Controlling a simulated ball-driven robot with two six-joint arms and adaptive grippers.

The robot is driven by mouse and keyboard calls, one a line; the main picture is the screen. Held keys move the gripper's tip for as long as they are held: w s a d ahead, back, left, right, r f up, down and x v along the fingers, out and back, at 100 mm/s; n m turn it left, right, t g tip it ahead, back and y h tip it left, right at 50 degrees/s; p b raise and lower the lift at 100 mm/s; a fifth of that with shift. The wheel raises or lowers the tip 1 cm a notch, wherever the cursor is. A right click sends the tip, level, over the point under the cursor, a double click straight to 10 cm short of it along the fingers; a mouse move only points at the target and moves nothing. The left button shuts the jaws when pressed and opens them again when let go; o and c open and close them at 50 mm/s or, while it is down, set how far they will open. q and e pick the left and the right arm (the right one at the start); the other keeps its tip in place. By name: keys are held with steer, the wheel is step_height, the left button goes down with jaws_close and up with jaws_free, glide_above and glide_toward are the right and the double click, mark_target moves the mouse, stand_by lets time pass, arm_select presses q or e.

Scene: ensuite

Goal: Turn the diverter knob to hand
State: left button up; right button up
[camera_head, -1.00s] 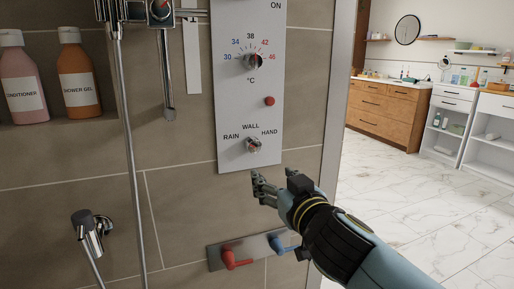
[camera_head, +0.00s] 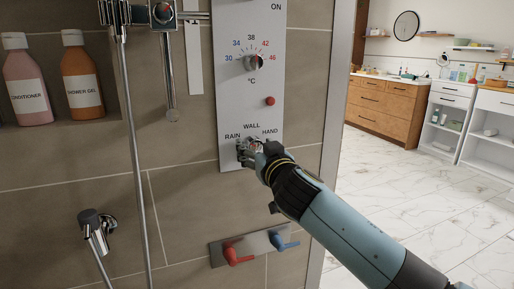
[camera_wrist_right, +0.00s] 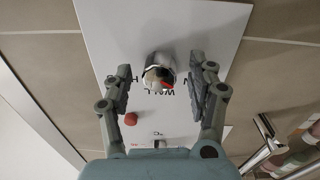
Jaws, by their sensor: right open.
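The diverter knob (camera_wrist_right: 158,72) is a round metal knob with a red mark, low on the white control panel (camera_head: 232,100). The labels RAIN, WALL and HAND stand around it. In the upside-down wrist view the red mark lies on the knob's WALL side, slightly toward RAIN. My right gripper (camera_wrist_right: 161,85) is open, with one finger on each side of the knob and gaps between. In the head view my right gripper (camera_head: 249,150) covers most of the knob. My left gripper is not in view.
Above the knob are a red button (camera_head: 269,101) and the temperature dial (camera_head: 252,62). A plate with a red lever (camera_head: 237,256) and a blue lever (camera_head: 281,242) is below. A shower hose (camera_head: 133,170) hangs left. Bottles (camera_head: 82,85) stand in a niche.

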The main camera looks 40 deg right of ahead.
steer(key=c, duration=1.1)
steer(key=shift+c, duration=0.2)
